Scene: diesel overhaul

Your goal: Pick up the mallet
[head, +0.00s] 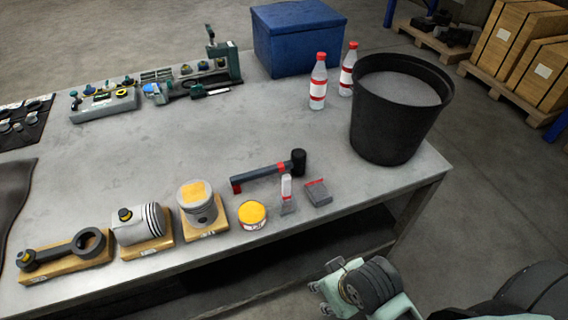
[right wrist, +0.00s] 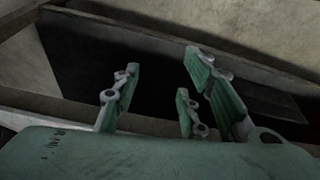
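The mallet (head: 263,175) lies on the grey table, with its black head at the right and a red-and-black handle reaching left. My right gripper (head: 328,296) is below and in front of the table's near edge, apart from the mallet. In the right wrist view its green fingers (right wrist: 158,95) stand apart with nothing between them. My left gripper does not show in either view. The mallet does not show in the right wrist view.
A yellow-topped tin (head: 252,214), a small brush-like item (head: 287,195) and a grey-red block (head: 317,193) lie close in front of the mallet. A piston on a wooden block (head: 199,205) stands left. A black bucket (head: 394,115) and bottles (head: 318,82) stand behind right. The table middle (head: 190,135) is clear.

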